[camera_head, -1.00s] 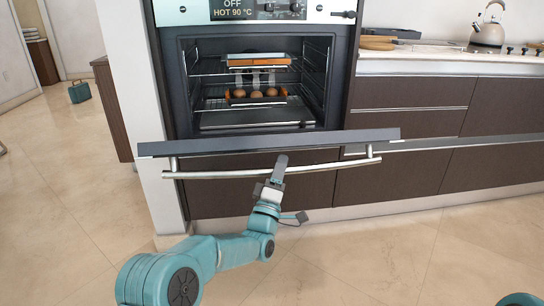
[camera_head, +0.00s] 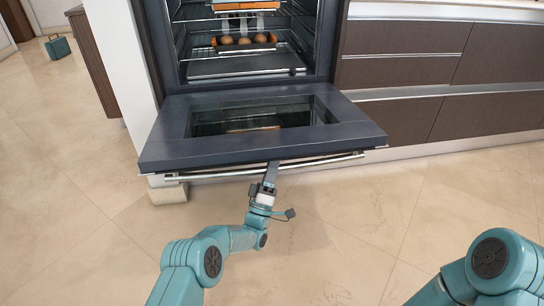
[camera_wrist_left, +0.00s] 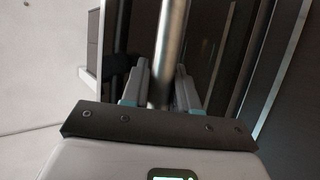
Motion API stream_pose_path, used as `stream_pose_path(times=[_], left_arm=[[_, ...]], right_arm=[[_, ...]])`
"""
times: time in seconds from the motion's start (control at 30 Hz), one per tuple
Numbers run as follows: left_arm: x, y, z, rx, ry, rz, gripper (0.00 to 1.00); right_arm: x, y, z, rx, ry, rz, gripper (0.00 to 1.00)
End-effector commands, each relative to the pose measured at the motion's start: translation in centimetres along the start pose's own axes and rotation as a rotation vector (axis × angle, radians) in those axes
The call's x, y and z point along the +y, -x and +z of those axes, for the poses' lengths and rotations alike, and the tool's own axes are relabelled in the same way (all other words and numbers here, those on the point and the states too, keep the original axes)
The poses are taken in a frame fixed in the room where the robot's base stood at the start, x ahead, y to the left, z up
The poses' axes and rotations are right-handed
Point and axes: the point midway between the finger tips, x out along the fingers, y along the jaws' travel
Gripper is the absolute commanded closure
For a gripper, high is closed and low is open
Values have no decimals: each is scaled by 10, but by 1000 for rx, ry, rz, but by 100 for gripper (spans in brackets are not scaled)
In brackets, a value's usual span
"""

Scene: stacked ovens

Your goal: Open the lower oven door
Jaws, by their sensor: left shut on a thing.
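The lower oven door (camera_head: 165,135) is swung down, its dark inner face and glass window turned up in the head view. Its silver handle bar (camera_head: 325,161) runs along the front edge. My left gripper (camera_head: 271,172) is shut on the handle near its middle. In the left wrist view the handle (camera_wrist_left: 170,45) passes between the two fingers of my left gripper (camera_wrist_left: 161,85). The oven cavity (camera_head: 235,65) is open to view. My right arm shows at the lower right, but its gripper is not visible.
Inside the oven, a rack holds an orange tray with several round brown items (camera_head: 244,41). Dark brown drawers (camera_head: 400,45) stand right of the oven, a white wall panel (camera_head: 125,60) left. A teal case (camera_head: 58,47) sits far left. The tiled floor in front is clear.

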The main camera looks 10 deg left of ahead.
Motion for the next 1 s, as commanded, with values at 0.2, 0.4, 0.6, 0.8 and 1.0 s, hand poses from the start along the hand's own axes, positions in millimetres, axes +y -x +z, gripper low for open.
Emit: stream_pose_path(times=[0.2,0.4,0.6,0.8,1.0], left_arm=[[1,6,7,-10,6,12,100],[1,6,7,-10,7,12,100],[1,6,6,-9,6,11,65],[0,4,4,-5,4,11,65],[0,4,3,-3,2,11,65]], right_arm=[[0,0,0,0,0,0,47],[0,0,0,0,0,0,47],[0,0,0,0,0,0,47],[0,0,0,0,0,0,47],[0,0,0,0,0,0,47]])
